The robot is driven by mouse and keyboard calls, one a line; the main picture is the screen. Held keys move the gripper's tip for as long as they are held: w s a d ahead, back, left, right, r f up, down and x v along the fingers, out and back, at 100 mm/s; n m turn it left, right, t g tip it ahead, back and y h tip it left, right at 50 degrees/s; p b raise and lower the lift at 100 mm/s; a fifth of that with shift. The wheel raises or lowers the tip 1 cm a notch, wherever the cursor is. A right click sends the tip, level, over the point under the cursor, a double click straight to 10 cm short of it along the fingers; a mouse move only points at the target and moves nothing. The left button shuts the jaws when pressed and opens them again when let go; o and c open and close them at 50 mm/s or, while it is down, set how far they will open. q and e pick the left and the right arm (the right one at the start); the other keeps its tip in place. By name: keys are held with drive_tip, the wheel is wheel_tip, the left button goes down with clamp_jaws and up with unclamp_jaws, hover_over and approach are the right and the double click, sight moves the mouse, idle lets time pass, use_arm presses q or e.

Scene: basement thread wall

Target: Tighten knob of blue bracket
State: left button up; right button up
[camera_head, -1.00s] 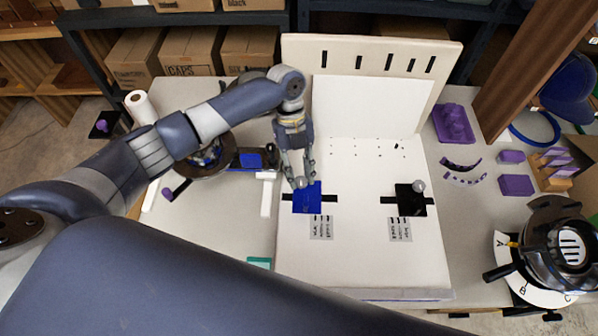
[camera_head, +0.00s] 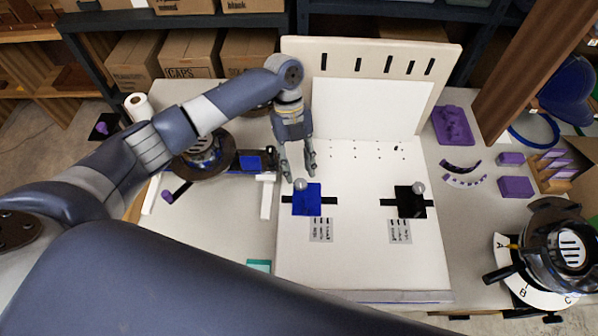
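The blue bracket (camera_head: 308,201) sits on the white board (camera_head: 365,260), on a black strip. Its round grey knob (camera_head: 299,185) stands at the bracket's upper left edge. My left gripper (camera_head: 299,178) is open, its fingers pointing down toward the viewer, just behind and above the knob. The fingertips are spread to either side of the knob; I cannot tell whether they touch it, but they look apart from it. My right gripper is not in view.
A black bracket with a grey knob (camera_head: 418,187) sits to the right on the same board. Purple parts (camera_head: 516,187) lie further right. A round device with a handle (camera_head: 560,250) stands at the right edge. The board's front is clear.

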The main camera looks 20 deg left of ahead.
use_arm(q)
drive_tip(key=v, duration=0.9)
drive_tip(key=shift+r, duration=0.15)
